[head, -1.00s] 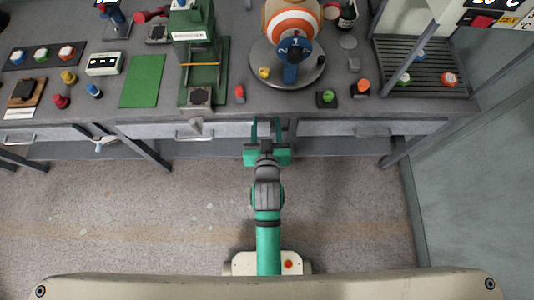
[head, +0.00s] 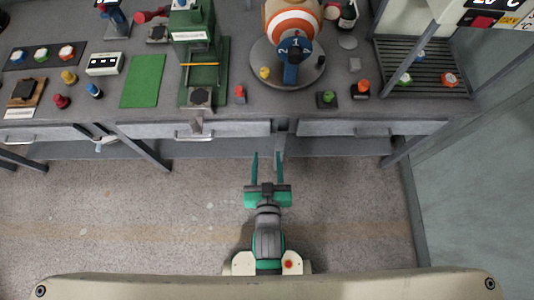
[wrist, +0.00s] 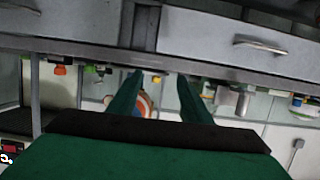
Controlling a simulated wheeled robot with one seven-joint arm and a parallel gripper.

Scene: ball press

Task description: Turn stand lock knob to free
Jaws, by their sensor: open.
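The round grey stand (head: 262,55) sits on the bench, bearing an orange-and-white striped ball (head: 291,14) and a blue numbered piece (head: 295,48). A small yellow knob (head: 265,72) is at its front left rim and a small black knob (head: 321,60) at its right. I cannot tell which is the lock knob. My gripper (head: 267,153) is open and empty, in front of the bench's front edge and apart from the stand. In the wrist view, which looks upside down, the yellow knob (wrist: 156,79) and part of the striped ball show between the fingers.
A green press (head: 195,50) and a green mat (head: 142,81) stand left of the stand. A red knob (head: 240,93), a green button (head: 327,98) and an orange button (head: 362,88) lie near the front edge. Drawers (head: 375,128) line the bench front. The floor before it is clear.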

